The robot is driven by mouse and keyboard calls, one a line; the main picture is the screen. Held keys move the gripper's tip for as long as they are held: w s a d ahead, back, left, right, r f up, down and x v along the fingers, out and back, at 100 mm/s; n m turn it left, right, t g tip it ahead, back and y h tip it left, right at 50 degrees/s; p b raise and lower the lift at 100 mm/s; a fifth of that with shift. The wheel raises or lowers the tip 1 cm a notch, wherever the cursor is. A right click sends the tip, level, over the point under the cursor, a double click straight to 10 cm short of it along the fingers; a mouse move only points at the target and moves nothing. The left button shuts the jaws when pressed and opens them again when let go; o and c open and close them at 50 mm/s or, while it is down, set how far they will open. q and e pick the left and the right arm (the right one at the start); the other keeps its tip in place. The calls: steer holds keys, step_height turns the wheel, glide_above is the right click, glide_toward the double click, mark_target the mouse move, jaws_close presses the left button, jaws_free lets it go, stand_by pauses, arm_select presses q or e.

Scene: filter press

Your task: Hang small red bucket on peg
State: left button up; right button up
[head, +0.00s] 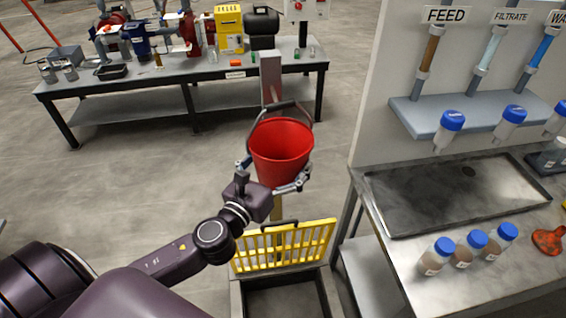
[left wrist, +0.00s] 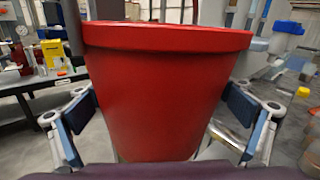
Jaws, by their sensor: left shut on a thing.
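The small red bucket (head: 281,150) is upright and held in the air, with its dark handle (head: 283,104) raised above the rim. My left gripper (head: 273,174) is shut on the bucket's body, one finger on each side. In the left wrist view, the bucket (left wrist: 165,95) fills the middle between the two finger pads. A grey post (head: 270,75) stands directly behind the bucket, and its upper part shows above the handle. I cannot make out a peg on it; the bucket and handle cover part of the post. My right gripper is not in view.
At the right is a steel bench (head: 410,255) with a sunken tray, blue-capped bottles and a labelled panel. A long table (head: 130,88) with pumps stands at the back left. Floor between is clear.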

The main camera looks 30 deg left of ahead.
mark_target(259, 172)
arm_select(q)
steer(key=shift+w+a, duration=0.95)
steer(key=shift+w, duration=0.3)
steer(key=shift+w+a+f+b, duration=0.4)
steer(key=shift+w+f+b, duration=0.05)
steer(key=shift+w+b, duration=0.1)
steer(key=o, duration=1)
steer(key=shift+f, duration=0.1)
steer(key=shift+s, duration=0.5)
steer(key=s, duration=1.1)
steer(key=shift+a, duration=0.2)
